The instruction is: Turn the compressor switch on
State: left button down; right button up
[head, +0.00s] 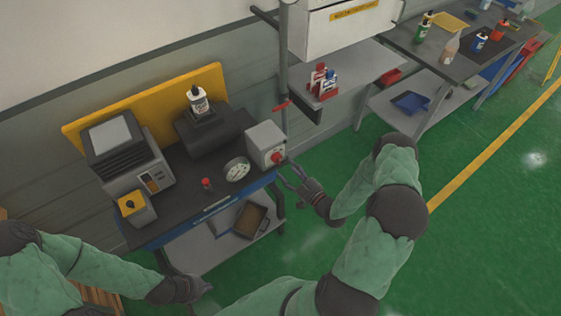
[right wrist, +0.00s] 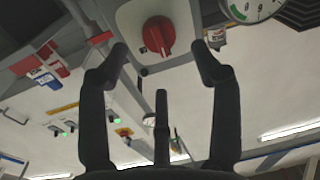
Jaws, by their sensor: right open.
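The compressor switch is a red rotary knob (head: 277,156) on the front of a grey box (head: 264,138) at the right end of the workbench. In the right wrist view the red knob (right wrist: 158,36) sits on a pale plate, its grip bar roughly upright in the picture. My right gripper (head: 289,175) is just to the right of and below the knob.
The bench (head: 190,170) also carries a round gauge (head: 237,169), a small red button (head: 207,184), a yellow-topped box (head: 134,206) and a grey machine (head: 125,155). A shelf (head: 360,68) with red bottles stands right. Green floor (head: 480,220) is open at the right.

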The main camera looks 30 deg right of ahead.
aim_at(280, 161)
jog(key=w, duration=0.4)
jog(key=w+a, duration=0.1)
jog(key=shift+w, duration=0.4)
